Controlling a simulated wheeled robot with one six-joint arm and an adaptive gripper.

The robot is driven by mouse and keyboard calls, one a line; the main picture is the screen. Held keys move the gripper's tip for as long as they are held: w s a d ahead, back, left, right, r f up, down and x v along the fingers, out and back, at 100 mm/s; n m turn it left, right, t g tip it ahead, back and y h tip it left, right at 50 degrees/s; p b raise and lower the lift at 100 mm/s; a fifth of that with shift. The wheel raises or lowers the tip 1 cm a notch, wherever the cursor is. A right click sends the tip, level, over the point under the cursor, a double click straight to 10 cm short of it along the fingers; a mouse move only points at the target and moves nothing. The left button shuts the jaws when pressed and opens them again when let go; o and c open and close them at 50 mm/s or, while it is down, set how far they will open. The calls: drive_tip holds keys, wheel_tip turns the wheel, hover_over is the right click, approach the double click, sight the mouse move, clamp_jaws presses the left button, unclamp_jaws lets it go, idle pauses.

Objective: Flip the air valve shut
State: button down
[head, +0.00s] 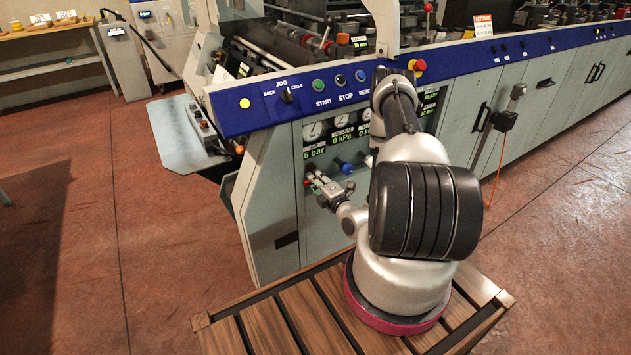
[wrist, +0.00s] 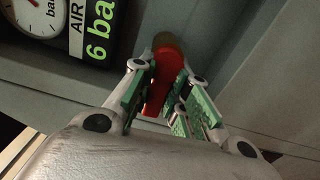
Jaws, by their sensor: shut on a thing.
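The air valve has a red lever (wrist: 163,78) with a brass-coloured round end at its top in the wrist view. The lever sits between the green-padded fingers of my gripper (wrist: 160,98), which is shut on it. In the head view my gripper (head: 318,183) is at the left part of the grey machine panel, under the gauges, and the lever is mostly hidden there by the fingers. The air gauge (wrist: 40,14) is beside the lever, and its display (wrist: 98,30) reads 6 bar; the end of the text is cut off.
A blue knob (head: 345,167) sits just right of my gripper on the same panel. Above are gauges (head: 312,130) and a blue control strip (head: 270,95) with buttons. A wooden slatted platform (head: 275,322) lies below my arm. Open floor (head: 110,250) is at left.

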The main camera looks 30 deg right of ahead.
drive_tip(key=shift+m, duration=0.5)
drive_tip(key=c, duration=1.4)
unclamp_jaws()
drive_tip(key=shift+r, duration=0.1)
drive_tip(key=shift+o, duration=0.2)
drive_tip(key=s, duration=0.7)
drive_tip(key=shift+s+d, duration=0.15)
drive_tip(key=shift+s, duration=0.15)
